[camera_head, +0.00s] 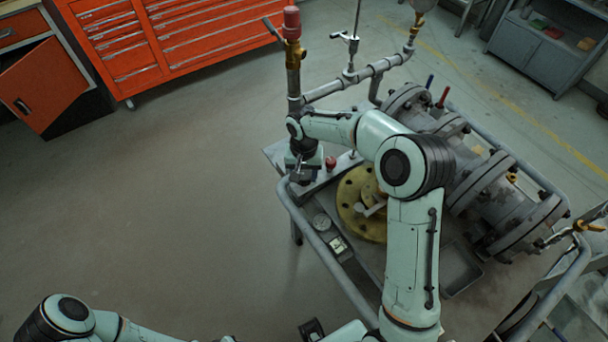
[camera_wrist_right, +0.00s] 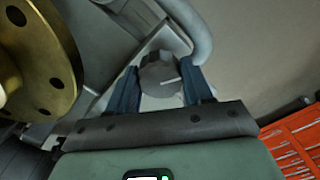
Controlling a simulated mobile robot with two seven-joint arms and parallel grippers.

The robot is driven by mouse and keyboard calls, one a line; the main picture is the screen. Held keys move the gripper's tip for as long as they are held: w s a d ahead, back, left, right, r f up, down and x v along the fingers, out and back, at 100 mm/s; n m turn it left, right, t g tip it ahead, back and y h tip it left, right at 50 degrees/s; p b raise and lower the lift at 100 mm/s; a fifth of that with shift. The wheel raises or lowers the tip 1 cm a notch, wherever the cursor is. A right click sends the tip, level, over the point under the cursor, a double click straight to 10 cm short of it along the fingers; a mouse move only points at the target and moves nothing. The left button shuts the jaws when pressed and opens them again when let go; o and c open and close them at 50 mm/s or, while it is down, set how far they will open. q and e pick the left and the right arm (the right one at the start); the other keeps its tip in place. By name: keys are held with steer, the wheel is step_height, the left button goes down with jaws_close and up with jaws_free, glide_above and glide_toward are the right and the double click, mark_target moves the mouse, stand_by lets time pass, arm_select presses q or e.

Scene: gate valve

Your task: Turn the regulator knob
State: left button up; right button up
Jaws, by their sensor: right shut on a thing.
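The regulator knob (camera_wrist_right: 160,74) is a grey, faceted knob with a white pointer line, in the middle of the right wrist view. My right gripper (camera_wrist_right: 161,90) has one finger on each side of it and is shut on it. In the head view my right gripper (camera_head: 303,174) points down at the left edge of the cart, and the knob is hidden there. My left arm (camera_head: 70,312) lies along the bottom left of the head view. Its gripper does not show clearly.
A brass flange (camera_head: 358,204) lies on the cart (camera_head: 322,248) beside my right gripper; it also fills the left of the wrist view (camera_wrist_right: 45,62). A red knob (camera_head: 330,162) and an upright pipe with a red cap (camera_head: 291,24) stand close by. Open floor lies left.

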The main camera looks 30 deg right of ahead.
mark_target(304, 174)
steer(key=shift+m, duration=0.6)
steer(key=o, duration=1)
steer(key=shift+o, duration=0.2)
step_height(304, 174, up, 14)
steer(key=p, duration=0.1)
steer(key=shift+f, duration=0.25)
